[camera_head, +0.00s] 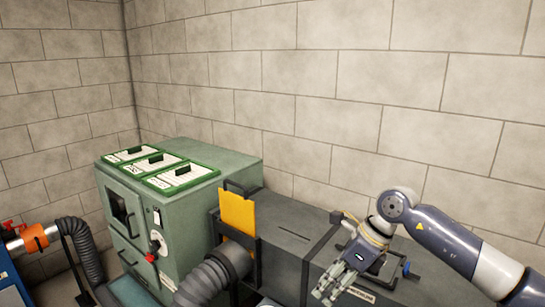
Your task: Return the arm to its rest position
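My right arm (440,235) comes in from the right edge and bends down at its wrist. My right gripper (328,288) points down and to the left, over the front of the dark grey duct box (325,245). No object shows in its fingers, but the gap between them is too small to judge. I cannot tell whether it touches the box. My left gripper is not in view.
A green cabinet (185,230) with several green-framed panels on top stands left of the box. A yellow plate (238,212) stands upright beside a grey corrugated hose (210,280). A blue knob (406,268) is close to my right wrist. Block walls close the back.

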